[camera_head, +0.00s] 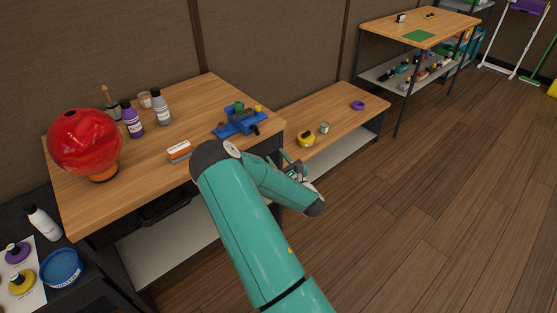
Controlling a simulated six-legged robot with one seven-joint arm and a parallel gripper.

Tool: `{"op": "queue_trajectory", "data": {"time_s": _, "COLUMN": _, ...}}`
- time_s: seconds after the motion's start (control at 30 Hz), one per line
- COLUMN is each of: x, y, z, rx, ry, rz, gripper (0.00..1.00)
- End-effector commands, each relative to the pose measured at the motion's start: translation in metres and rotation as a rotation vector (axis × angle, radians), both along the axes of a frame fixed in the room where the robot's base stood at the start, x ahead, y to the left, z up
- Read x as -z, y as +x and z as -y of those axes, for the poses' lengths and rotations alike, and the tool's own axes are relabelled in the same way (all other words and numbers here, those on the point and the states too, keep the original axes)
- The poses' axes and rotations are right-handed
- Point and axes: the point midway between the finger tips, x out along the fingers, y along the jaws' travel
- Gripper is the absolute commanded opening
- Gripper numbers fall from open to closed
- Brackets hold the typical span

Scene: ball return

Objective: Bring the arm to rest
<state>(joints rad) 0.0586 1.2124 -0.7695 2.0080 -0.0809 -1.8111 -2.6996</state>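My teal arm reaches up from the bottom of the head view and bends at a dark elbow in front of the workbench. Its folded end points right, past the bench's front right corner. My gripper (294,167) is mostly hidden behind my own arm, with only small parts showing. I cannot tell whether it is open or shut, or whether it holds anything. A glossy red ball (84,142) with dark finger holes rests on an orange ring stand (103,173) at the left of the workbench (125,187), well apart from my arm.
A lower bench (340,125) holds a yellow item, a can and a purple ring. A dark cart with a blue tub (62,267) stands lower left. The wooden floor at right is clear.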

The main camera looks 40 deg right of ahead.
Motion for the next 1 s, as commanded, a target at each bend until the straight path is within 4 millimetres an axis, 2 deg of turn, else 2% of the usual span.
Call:
{"op": "queue_trajectory", "data": {"time_s": 0.43, "x": 0.0, "y": 0.002, "z": 0.0, "rx": 0.0, "ry": 0.003, "rz": 0.001, "gripper": 0.38}}
{"op": "queue_trajectory", "data": {"time_s": 0.57, "x": -0.009, "y": 0.007, "z": 0.002, "rx": 0.025, "ry": 0.075, "rz": 0.007, "gripper": 0.38}}
{"op": "queue_trajectory", "data": {"time_s": 0.67, "x": -0.024, "y": 0.016, "z": 0.005, "rx": 0.072, "ry": 0.226, "rz": 0.02, "gripper": 0.38}}
{"op": "queue_trajectory", "data": {"time_s": 0.8, "x": -0.048, "y": 0.029, "z": 0.004, "rx": 0.153, "ry": 0.538, "rz": 0.049, "gripper": 0.38}}
{"op": "queue_trajectory", "data": {"time_s": 1.0, "x": -0.081, "y": 0.038, "z": -0.012, "rx": 0.248, "ry": 1.006, "rz": 0.098, "gripper": 0.38}}
